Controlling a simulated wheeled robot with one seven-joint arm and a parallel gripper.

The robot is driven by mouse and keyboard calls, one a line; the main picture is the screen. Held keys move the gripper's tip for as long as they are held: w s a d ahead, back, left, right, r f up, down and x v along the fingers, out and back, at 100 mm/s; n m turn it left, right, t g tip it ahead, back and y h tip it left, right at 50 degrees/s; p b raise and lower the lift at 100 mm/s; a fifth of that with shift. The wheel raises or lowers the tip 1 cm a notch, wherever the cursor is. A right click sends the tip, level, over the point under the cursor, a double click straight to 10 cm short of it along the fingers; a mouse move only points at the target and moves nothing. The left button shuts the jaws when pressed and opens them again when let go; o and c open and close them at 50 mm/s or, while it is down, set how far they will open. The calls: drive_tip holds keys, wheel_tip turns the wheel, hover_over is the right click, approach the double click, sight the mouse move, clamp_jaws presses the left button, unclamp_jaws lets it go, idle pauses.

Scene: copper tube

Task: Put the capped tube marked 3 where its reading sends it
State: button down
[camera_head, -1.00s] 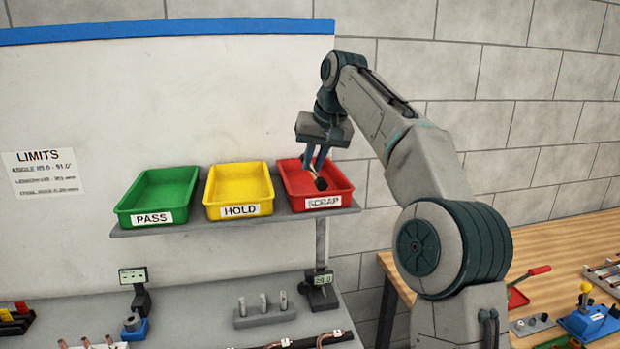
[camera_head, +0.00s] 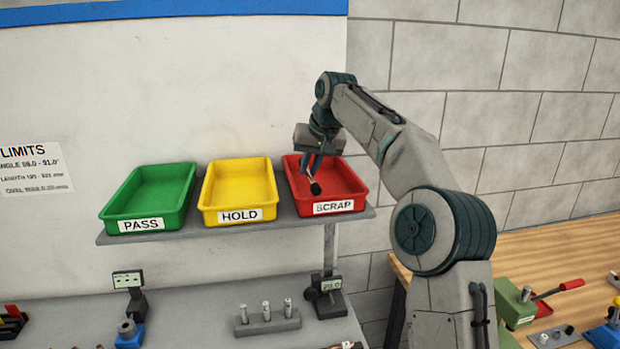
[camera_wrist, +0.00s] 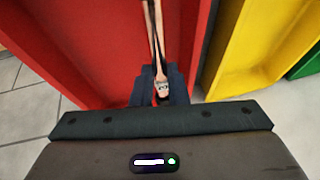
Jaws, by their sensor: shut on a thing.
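My gripper (camera_head: 313,166) is over the red SCRAP tray (camera_head: 333,207). It is shut on the capped tube (camera_head: 310,183), whose dark cap (camera_head: 315,188) hangs low in front of the fingers. In the wrist view the copper tube (camera_wrist: 154,40) runs away from my fingers (camera_wrist: 160,90) over the tray's red floor (camera_wrist: 90,50). A small pale tag (camera_wrist: 162,87) shows on the tube by the fingers, but its mark is too small to read. I cannot tell whether the tube touches the tray.
The yellow HOLD tray (camera_head: 240,216) and green PASS tray (camera_head: 141,226) stand to the left on the same shelf (camera_head: 200,236). A LIMITS notice (camera_head: 34,168) is on the wall board.

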sight(308, 191)
drive_tip(key=shift+s+d+f, duration=0.15)
drive_tip(key=shift+d+f, duration=0.05)
drive_tip(key=shift+f, duration=0.15)
wheel_tip(308, 191, down, 3)
drive_tip(key=shift+d+r+b, duration=0.15)
drive_tip(key=shift+r+b, duration=0.05)
drive_tip(key=shift+b, duration=0.5)
drive_tip(key=shift+f+b, duration=0.45)
drive_tip(key=shift+b, duration=0.1)
drive_tip(key=shift+r, duration=0.15)
drive_tip(key=c, duration=1.7)
unclamp_jaws()
drive_tip(key=p+v, duration=0.1)
drive_tip(key=v, duration=1.1)
